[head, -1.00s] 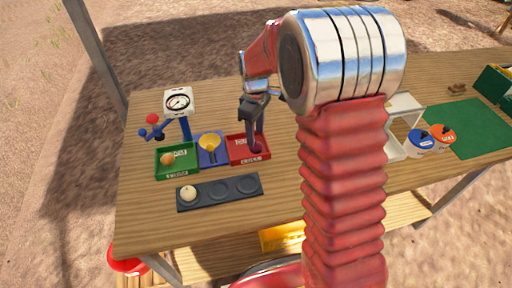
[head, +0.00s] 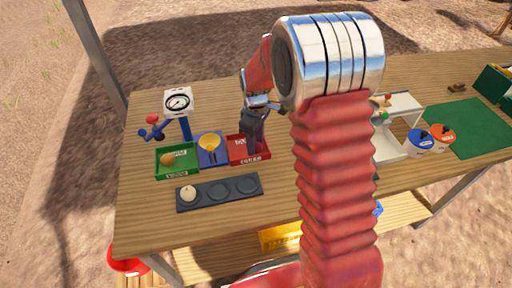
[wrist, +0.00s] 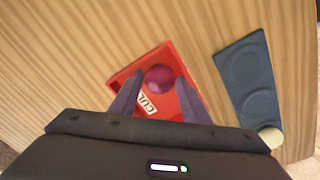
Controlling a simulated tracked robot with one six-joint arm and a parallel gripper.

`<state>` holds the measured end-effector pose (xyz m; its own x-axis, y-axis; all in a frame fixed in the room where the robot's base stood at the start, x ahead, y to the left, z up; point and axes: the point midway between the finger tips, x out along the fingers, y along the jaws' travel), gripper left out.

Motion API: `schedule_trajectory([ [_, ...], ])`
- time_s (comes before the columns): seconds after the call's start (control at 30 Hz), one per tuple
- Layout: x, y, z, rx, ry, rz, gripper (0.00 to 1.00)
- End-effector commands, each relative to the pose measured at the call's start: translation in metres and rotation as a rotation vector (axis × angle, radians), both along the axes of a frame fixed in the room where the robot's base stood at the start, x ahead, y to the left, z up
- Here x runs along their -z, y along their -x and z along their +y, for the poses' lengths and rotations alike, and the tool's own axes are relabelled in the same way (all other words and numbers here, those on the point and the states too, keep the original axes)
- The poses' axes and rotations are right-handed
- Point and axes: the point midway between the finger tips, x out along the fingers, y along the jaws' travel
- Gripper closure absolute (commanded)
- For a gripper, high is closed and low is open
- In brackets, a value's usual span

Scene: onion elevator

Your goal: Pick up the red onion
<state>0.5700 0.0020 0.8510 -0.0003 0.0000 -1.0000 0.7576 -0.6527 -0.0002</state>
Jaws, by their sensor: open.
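The red onion (wrist: 159,77) lies in the red tray (wrist: 184,68), near its far side in the wrist view. It looks purple-red and round. My gripper (wrist: 155,98) is open above the tray, its two fingers spread either side of the near part of the tray, with the onion just beyond and between them. In the head view my gripper (head: 250,148) reaches down over the red tray (head: 262,150) and hides the onion. I cannot tell whether the fingers touch the tray.
A dark three-recess board (head: 218,193) with a white onion (head: 188,192) lies in front. A dial scale (head: 178,102) stands behind.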

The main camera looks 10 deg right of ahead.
Motion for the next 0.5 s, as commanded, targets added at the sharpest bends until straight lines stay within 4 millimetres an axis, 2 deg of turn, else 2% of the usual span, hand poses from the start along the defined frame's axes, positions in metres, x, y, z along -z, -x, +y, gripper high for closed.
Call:
schedule_trajectory([
  [0.1,-0.0002,-0.0001,0.0002,0.000,0.000,0.000,0.58],
  [0.5,-0.0004,-0.0002,0.0004,-0.001,0.000,0.000,0.84],
])
